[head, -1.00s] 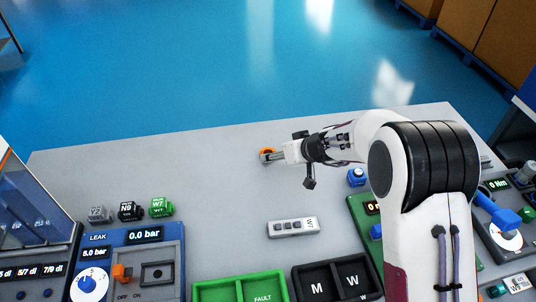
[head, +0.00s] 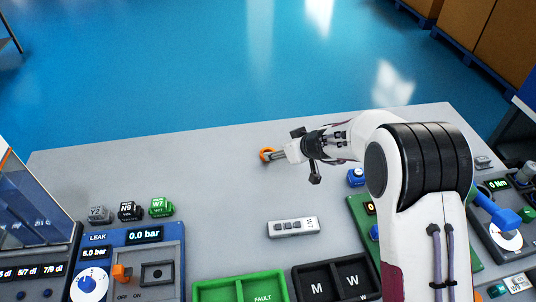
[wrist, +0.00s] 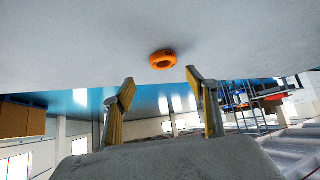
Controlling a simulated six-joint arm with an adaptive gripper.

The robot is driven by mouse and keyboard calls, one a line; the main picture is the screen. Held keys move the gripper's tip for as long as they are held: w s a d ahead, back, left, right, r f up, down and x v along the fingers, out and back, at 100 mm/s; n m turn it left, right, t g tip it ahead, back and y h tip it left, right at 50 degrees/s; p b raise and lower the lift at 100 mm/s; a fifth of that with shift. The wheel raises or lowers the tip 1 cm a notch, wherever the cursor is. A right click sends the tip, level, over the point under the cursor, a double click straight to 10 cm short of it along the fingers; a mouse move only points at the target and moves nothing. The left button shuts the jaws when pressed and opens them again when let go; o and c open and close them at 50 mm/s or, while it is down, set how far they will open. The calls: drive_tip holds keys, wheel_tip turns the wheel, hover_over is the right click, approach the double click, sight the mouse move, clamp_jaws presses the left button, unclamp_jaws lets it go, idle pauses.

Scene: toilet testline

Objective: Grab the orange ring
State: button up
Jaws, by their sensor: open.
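The orange ring (head: 266,155) lies on the grey table, left of my gripper's tips in the head view. In the wrist view the ring (wrist: 163,60) sits ahead of the fingertips, roughly centred between them, with its hole visible. My gripper (head: 275,156) reaches in from the right, close to the ring. In the wrist view my gripper (wrist: 160,82) has its two yellow-padded fingers spread apart with nothing between them. In the head view the fingers partly cover the ring, and I cannot tell whether they touch it.
A grey block with buttons (head: 292,227) lies nearer on the table. Grey, black and green small parts (head: 130,211) stand at left. A green tray (head: 240,290) and a black tray (head: 337,281) are at the front. A blue part (head: 356,177) stands below my arm.

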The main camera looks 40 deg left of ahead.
drive_tip(key=shift+x, duration=0.85)
drive_tip(key=shift+s+a+f, duration=0.1)
drive_tip(key=shift+a+f, duration=0.95)
drive_tip(key=shift+f, duration=0.2)
drive_tip(key=shift+x, duration=1.05)
drive_tip(key=c, duration=1)
